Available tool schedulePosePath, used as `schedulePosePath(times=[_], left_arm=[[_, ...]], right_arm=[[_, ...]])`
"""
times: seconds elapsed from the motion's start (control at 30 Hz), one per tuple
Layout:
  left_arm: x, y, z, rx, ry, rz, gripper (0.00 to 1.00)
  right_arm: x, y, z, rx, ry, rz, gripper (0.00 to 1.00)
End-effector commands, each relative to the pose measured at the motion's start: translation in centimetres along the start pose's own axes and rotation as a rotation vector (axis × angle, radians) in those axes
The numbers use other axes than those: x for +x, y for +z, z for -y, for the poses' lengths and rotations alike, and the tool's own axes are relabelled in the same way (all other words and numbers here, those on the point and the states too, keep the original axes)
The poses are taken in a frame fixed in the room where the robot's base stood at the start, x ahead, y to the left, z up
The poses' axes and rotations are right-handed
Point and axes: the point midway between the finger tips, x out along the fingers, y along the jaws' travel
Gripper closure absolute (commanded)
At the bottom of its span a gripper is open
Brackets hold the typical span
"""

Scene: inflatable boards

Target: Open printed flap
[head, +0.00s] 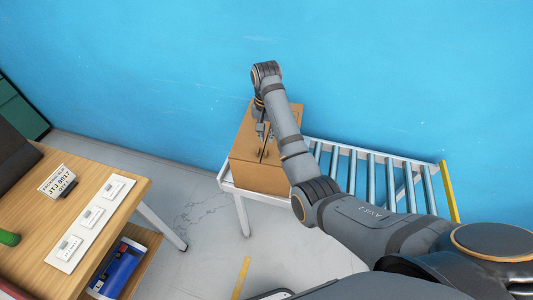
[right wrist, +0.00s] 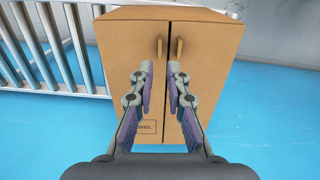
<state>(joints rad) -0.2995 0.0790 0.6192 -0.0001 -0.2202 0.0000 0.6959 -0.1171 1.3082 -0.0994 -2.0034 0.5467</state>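A brown cardboard box (head: 260,175) stands on the end of the roller conveyor near the blue wall. In the right wrist view its top has two flaps side by side with a narrow seam, each with a small tab handle. The left one is the printed flap (right wrist: 120,50), with a partly hidden printed mark (right wrist: 148,126) low on it. My right gripper (right wrist: 160,67) is open over the flaps, its fingertips just below the two tabs in the picture. I cannot tell whether it touches the box. It also shows in the head view (head: 264,143). My left gripper is out of view.
The roller conveyor (head: 376,180) runs right from the box, with a yellow end bar (head: 448,190). A wooden table (head: 115,185) with a sign (head: 58,182) and a white strip of devices stands at left. Grey floor lies between table and conveyor.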

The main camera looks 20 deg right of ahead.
Motion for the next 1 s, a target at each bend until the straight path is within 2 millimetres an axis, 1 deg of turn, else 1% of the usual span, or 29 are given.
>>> schedulePosePath(times=[0.03, 0.07, 0.17, 0.3, 0.4, 0.5, 0.7, 0.8, 0.83, 1.0], left_arm=[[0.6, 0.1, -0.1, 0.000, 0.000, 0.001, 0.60], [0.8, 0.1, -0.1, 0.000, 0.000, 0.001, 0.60], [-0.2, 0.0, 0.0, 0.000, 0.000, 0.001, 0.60], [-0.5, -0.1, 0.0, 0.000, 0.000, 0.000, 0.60], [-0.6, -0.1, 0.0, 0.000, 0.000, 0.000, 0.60], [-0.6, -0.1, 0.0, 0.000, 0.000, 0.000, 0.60], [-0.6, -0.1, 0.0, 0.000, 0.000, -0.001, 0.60], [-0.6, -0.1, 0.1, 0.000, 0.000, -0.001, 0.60], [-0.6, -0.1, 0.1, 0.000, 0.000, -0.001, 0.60], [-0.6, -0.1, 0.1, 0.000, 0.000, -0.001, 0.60]], right_arm=[[1.8, 0.1, -0.1, 0.000, 0.004, 0.006, 0.85], [2.5, 0.1, -0.1, 0.000, 0.004, 0.006, 0.85], [3.9, 0.1, -0.1, -0.001, 0.005, 0.007, 0.85], [6.1, 0.1, -0.1, -0.001, 0.003, 0.004, 0.85], [7.0, 0.1, -0.1, -0.001, 0.002, 0.003, 0.85], [7.4, 0.1, -0.1, -0.001, 0.001, 0.003, 0.85], [7.4, 0.1, -0.1, -0.001, 0.001, 0.002, 0.85], [7.4, 0.1, -0.1, -0.001, 0.001, 0.002, 0.98], [7.4, 0.1, -0.1, -0.001, 0.001, 0.002, 1.00], [7.4, 0.1, -0.1, -0.001, 0.001, 0.002, 1.00]])
